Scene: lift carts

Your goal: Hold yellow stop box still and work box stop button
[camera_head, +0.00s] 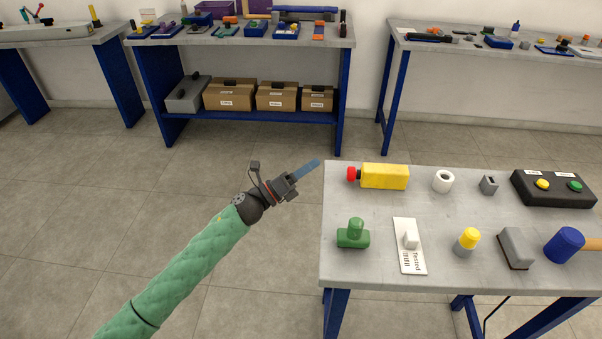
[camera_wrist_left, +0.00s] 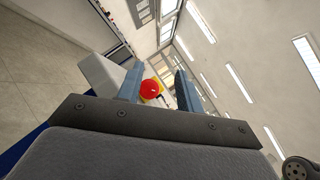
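The yellow stop box (camera_head: 384,177) lies on its side along the back left edge of the near table, with its red stop button (camera_head: 352,174) facing left. My left gripper (camera_head: 312,167) is left of the button and apart from it, pointing toward it. In the left wrist view the gripper (camera_wrist_left: 160,85) has its two blue fingers spread, with the red button (camera_wrist_left: 149,88) seen between them and a bit of the yellow box (camera_wrist_left: 160,101) behind. Nothing is between the fingertips. My right gripper is in neither view.
The near table (camera_head: 335,230) also holds a white ring (camera_head: 443,181), a green part (camera_head: 353,234), a white switch plate (camera_head: 410,256) and a black two-button box (camera_head: 553,188). A shelf table (camera_head: 250,42) stands behind. The floor left of the near table is clear.

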